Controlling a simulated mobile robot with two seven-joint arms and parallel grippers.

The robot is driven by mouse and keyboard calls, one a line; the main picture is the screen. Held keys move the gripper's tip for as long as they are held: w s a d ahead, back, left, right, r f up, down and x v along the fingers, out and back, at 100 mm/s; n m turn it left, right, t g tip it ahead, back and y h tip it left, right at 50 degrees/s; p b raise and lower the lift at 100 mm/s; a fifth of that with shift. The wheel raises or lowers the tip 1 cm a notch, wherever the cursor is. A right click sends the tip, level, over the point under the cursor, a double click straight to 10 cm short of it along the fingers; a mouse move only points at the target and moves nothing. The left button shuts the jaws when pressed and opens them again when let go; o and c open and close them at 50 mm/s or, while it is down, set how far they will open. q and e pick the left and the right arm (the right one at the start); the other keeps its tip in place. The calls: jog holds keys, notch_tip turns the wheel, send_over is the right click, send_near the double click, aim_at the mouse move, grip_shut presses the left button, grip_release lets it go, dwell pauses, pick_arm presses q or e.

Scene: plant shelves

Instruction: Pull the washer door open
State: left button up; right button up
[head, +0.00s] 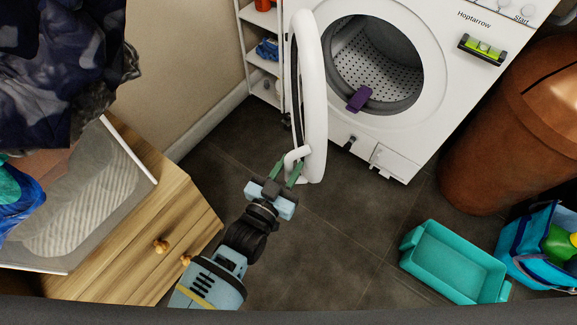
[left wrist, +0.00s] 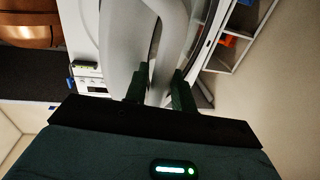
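The white washer (head: 432,70) stands at the upper right with its round drum opening (head: 375,62) uncovered. Its round white door (head: 313,95) is swung wide open to the left and shows nearly edge-on. The door's handle (head: 296,156) sits low on its left side. My left gripper (head: 287,172) has its green fingers on either side of the handle and looks shut on it. In the left wrist view the pale handle (left wrist: 160,88) fills the gap between the fingers. My right gripper is not in view.
A purple item (head: 360,99) hangs over the drum's rim. A white shelf (head: 263,50) stands behind the door. A wooden cabinet (head: 150,215) is at the left. A copper bin (head: 505,130) and teal tub (head: 455,262) are at the right. Dark floor lies clear between.

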pick_arm(q)
grip_shut()
jog(key=shift+a, duration=0.15)
jog(key=w+a+p, duration=0.1)
jog(key=w+a, duration=0.1)
jog(key=a, duration=0.9)
jog(key=shift+a, duration=0.4)
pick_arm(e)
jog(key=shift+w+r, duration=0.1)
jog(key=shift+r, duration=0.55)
pick_arm(q)
jog(key=shift+w, duration=0.1)
grip_release()
